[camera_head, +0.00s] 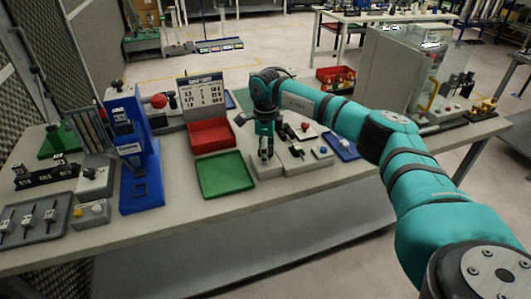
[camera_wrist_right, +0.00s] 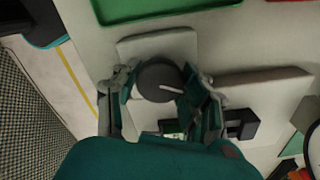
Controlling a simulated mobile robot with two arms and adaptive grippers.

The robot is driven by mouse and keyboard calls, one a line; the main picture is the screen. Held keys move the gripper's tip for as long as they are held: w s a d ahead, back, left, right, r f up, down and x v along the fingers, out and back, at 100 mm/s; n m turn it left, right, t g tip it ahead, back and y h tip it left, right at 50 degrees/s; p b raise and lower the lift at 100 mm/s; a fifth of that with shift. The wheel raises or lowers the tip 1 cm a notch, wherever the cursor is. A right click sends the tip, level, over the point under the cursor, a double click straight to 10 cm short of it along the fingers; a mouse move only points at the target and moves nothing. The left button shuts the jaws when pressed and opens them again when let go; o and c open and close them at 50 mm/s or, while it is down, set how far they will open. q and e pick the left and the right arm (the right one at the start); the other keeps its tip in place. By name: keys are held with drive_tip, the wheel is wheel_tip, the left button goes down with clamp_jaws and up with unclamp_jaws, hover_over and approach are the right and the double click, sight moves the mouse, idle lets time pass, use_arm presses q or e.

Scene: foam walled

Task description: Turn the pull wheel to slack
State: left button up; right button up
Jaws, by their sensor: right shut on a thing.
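The pull wheel (camera_wrist_right: 154,80) is a dark grey round knob with a white pointer line, on a pale block (camera_wrist_right: 160,46). In the right wrist view the line points right and slightly down. My right gripper (camera_wrist_right: 162,88) has one finger on each side of the wheel and is shut on it. In the head view the right gripper (camera_head: 266,152) points down over the pale fixture (camera_head: 268,170) at the table's front middle, and the wheel is mostly hidden there. My left gripper is in neither view.
A green tray (camera_head: 225,175) lies left of the fixture, with a red bin (camera_head: 211,136) behind it. A blue press-like stand (camera_head: 140,165) stands further left. Pale blocks with a red knob (camera_head: 305,127) and a blue tray (camera_head: 342,147) lie close on the right.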

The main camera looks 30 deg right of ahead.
drive_tip(key=n, duration=0.4)
drive_tip(key=shift+r+n+b, duration=0.1)
drive_tip(key=shift+n+b, duration=0.2)
drive_tip(key=shift+n, duration=0.1)
idle(0.5)
drive_tip(key=o, duration=1.2)
wheel_tip(320, 180, up, 12)
